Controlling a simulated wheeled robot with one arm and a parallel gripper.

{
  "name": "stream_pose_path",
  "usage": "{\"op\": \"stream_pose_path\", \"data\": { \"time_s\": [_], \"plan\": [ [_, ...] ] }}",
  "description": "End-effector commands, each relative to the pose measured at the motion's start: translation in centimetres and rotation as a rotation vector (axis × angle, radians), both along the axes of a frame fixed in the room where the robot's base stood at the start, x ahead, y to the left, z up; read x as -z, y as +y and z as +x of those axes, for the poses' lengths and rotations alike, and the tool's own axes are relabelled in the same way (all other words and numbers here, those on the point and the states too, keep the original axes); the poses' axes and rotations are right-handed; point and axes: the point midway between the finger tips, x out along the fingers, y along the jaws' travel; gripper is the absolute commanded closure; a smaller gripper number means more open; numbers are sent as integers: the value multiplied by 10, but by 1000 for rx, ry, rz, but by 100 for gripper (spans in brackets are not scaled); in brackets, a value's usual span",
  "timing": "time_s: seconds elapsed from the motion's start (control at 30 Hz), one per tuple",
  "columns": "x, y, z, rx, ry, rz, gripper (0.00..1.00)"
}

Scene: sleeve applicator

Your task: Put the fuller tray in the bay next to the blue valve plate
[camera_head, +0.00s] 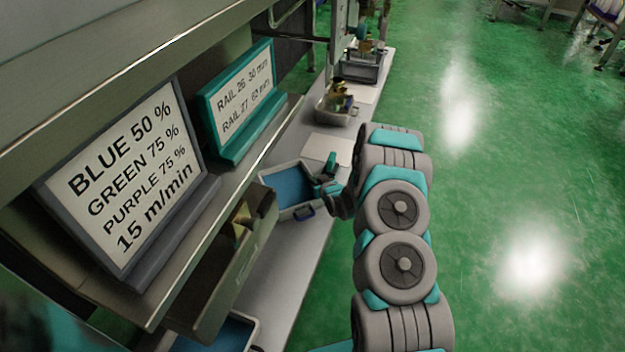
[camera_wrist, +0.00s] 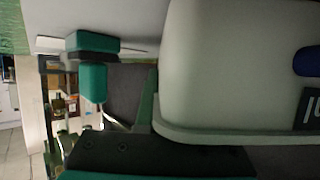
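A pale grey tray (camera_head: 312,203) with a blue inside and a dark blue handle sits on the bench, turned at an angle. Whether the blue is a liner or contents I cannot tell. My gripper (camera_head: 330,175) is beside its right end, with its teal fingers apart. In the wrist view, the tray's pale wall (camera_wrist: 225,65) fills the right side, close to my gripper (camera_wrist: 105,110). No tray wall shows between the fingers. Another blue-floored tray (camera_head: 252,335) is partly cut off at the bottom. I cannot make out a blue valve plate.
A tray with brass-coloured parts (camera_head: 322,110) and a dark grey tray (camera_head: 378,72) stand farther along the bench. A pale plate (camera_head: 328,148) lies between. A shelf with a grey-framed sign (camera_head: 125,180) and teal-framed sign (camera_head: 243,92) overhangs the left. Open green floor (camera_head: 500,200) lies right.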

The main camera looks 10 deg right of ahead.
Motion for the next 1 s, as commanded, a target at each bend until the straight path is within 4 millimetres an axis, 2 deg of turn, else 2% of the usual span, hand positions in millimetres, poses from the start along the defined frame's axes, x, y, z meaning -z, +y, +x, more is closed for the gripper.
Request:
{"op": "stream_pose_path", "data": {
  "time_s": [0.33, 0.4, 0.6, 1.0],
  "plan": [
    [2, 0, 1, 0, -3, 1, 100],
    [2, 0, 1, 0, -3, 0, 88],
    [2, 0, 0, 0, -3, 0, 66],
    [-3, -1, -5, 0, -3, 1, 65]
  ]
}}
